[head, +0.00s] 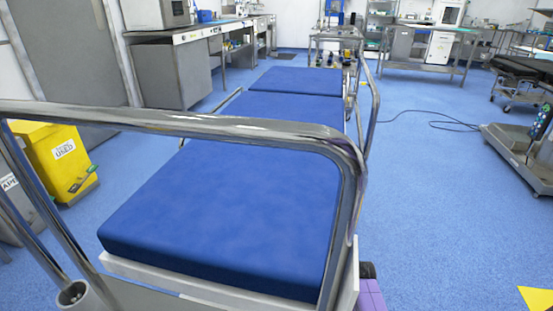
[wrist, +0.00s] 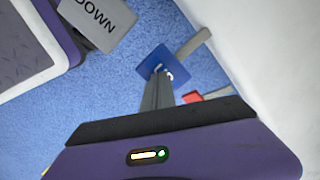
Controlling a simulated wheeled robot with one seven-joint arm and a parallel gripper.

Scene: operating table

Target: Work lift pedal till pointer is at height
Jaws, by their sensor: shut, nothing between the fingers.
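The operating table (head: 240,195) has a blue mattress and chrome rails, and fills the middle of the head view. In the wrist view a grey pedal marked DOWN (wrist: 98,22) is at the top left. A small dark blue plate (wrist: 150,60) with a grey bar (wrist: 193,42) beside it lies beyond my fingertips. A small red piece (wrist: 192,97) shows right of the fingers. My gripper (wrist: 158,76) is shut and empty, pointing at the blue plate; I cannot tell whether it touches. No lift label or height pointer can be made out.
A white panel (wrist: 270,55) stands close on the right in the wrist view. Blue floor is open right of the table in the head view, with a black cable (head: 440,122) on it. A yellow bin (head: 62,160) stands at the left.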

